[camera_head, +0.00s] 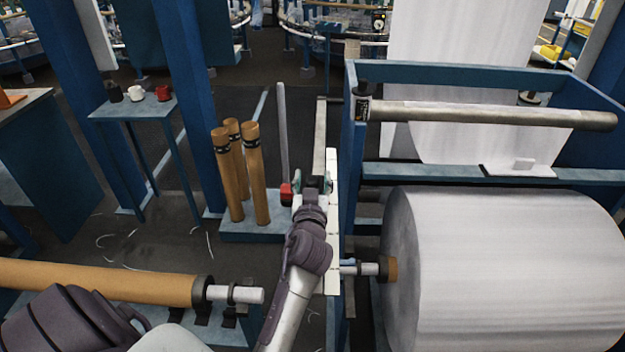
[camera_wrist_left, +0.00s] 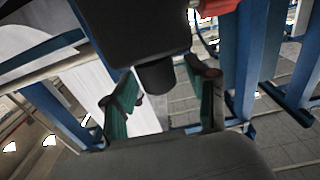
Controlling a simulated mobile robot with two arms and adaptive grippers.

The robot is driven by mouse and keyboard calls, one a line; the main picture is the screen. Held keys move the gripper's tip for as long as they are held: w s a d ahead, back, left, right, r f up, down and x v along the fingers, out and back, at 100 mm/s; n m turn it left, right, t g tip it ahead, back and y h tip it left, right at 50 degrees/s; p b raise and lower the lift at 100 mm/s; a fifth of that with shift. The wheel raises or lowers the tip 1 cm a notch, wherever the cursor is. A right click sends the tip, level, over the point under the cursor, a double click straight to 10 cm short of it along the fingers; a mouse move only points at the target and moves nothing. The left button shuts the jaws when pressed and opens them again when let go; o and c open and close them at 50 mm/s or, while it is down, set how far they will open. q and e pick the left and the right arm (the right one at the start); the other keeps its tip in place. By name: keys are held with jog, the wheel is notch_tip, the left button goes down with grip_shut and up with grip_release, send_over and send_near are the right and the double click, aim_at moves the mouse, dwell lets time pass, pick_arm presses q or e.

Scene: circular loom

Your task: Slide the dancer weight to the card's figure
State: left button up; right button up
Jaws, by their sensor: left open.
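My left gripper (camera_head: 312,186) is at the upper end of my arm, beside the blue frame of the loom. Its green-padded fingers are apart, and they also show in the left wrist view (camera_wrist_left: 162,105). In that view a dark block (camera_wrist_left: 130,30) with a short round knob (camera_wrist_left: 156,76) stands in front of the fingers. The knob lies between the fingers in the picture; contact cannot be told. The block may be the dancer weight. A white marked strip (camera_head: 333,225) runs upright beside the gripper. No figure on a card is readable. My right gripper is out of view.
A red block (camera_head: 286,194) stands at the foot of a grey upright bar (camera_head: 283,130), just left of the gripper. Several brown tubes (camera_head: 255,175) stand on a blue base further left. A large white roll (camera_head: 500,265) fills the right side.

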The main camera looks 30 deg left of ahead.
pick_arm(q)
notch_tip(320, 180, up, 10)
dwell(0.6)
